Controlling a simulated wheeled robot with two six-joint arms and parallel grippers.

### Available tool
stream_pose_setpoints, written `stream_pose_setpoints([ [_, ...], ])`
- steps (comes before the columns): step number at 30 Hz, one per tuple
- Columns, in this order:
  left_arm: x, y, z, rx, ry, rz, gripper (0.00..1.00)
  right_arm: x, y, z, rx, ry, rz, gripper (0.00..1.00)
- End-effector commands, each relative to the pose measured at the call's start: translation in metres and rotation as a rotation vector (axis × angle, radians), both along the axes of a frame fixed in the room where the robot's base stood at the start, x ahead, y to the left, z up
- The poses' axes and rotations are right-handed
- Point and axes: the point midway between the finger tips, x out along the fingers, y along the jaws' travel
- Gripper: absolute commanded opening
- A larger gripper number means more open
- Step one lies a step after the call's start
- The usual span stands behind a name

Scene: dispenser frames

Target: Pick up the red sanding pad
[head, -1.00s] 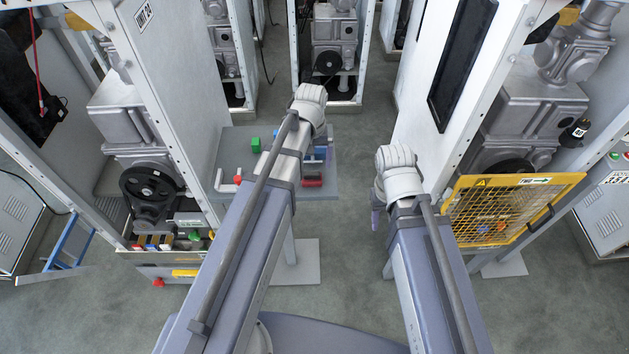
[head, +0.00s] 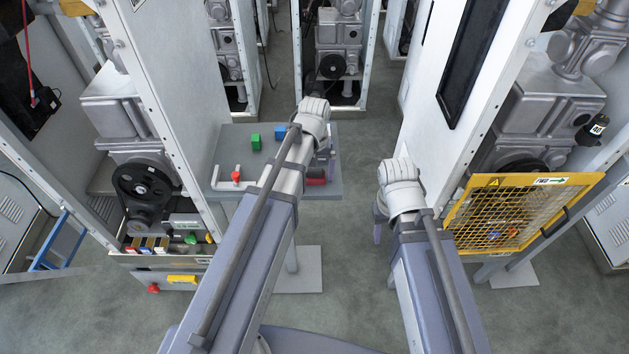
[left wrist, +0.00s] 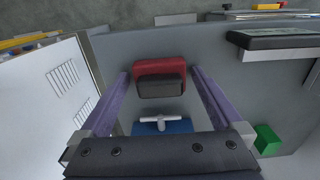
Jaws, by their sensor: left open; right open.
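The red sanding pad (head: 316,182), red with a dark grey part, lies near the front right edge of the grey table (head: 325,191). In the left wrist view the pad (left wrist: 160,68) appears between the tips of my left gripper (left wrist: 160,76). The two purple fingers are spread on either side of it, and I cannot tell whether they touch it. In the head view my left gripper (head: 323,163) is over the table's right side, partly hidden by its own wrist. My right gripper (head: 377,232) is open and empty, right of the table.
A blue piece with a white T-shaped handle (left wrist: 160,124) lies near the pad. A yellow mesh guard (head: 510,215) is at right.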

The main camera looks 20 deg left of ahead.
Motion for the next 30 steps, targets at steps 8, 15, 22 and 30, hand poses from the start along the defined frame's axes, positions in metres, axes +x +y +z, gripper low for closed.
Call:
stream_pose_setpoints([
  [8,0.0000,0.0000,0.0014,0.000,0.000,0.000,0.88,0.0000,0.0000,0.0014,0.000,0.000,0.000,0.50],
  [15,0.0000,0.0000,0.0014,0.000,0.000,0.000,0.61,0.0000,0.0000,0.0013,0.000,0.000,0.000,0.50],
  [22,0.0000,0.0000,0.0013,0.000,0.000,0.000,0.35,0.0000,0.0000,0.0013,0.000,0.000,0.000,0.50],
  [30,0.0000,0.0000,0.0013,0.000,0.000,0.000,0.22,0.0000,0.0000,0.0013,0.000,0.000,0.000,0.50],
])
